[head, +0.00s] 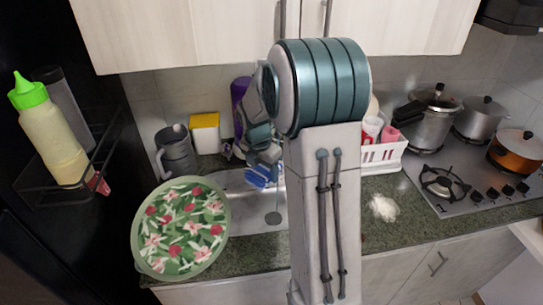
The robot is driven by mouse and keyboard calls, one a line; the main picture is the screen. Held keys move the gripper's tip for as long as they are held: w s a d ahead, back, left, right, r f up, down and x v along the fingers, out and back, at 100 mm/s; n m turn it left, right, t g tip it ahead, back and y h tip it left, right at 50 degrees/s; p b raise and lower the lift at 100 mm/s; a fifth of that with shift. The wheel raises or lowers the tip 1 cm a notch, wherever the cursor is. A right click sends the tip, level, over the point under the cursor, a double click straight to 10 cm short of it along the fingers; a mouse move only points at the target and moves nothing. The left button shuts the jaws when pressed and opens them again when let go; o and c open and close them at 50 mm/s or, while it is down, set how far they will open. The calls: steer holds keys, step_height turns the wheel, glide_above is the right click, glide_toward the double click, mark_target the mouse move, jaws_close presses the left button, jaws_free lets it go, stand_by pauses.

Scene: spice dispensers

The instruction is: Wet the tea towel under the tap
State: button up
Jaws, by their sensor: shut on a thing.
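My gripper (262,165) hangs over the sink (238,184), beside the raised arm. It is shut on a small bright blue thing that looks like the tea towel (262,176); only a little of it shows, over the back part of the basin. The fingers are small and partly hidden by my wrist. I cannot make out the tap, which may be behind my arm. My arm also covers the right part of the sink.
A floral tray (180,228) overlaps the sink's left side. A grey jug (175,152), a yellow box (205,134) and a purple bottle (240,95) stand behind. Right are a white rack (383,157), a white heap (383,207) and a hob (468,180) with pots.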

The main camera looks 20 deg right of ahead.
mark_target(262, 175)
steer(key=shift+r, duration=0.1)
stand_by(0.3)
steer(key=s+a+r+p, duration=0.2)
steer(key=shift+s+r, duration=0.3)
steer(key=shift+r, duration=0.05)
steer(key=shift+s+a+r+p, duration=0.3)
steer(key=shift+s+a+r, duration=0.25)
steer(key=shift+s+a, duration=0.1)
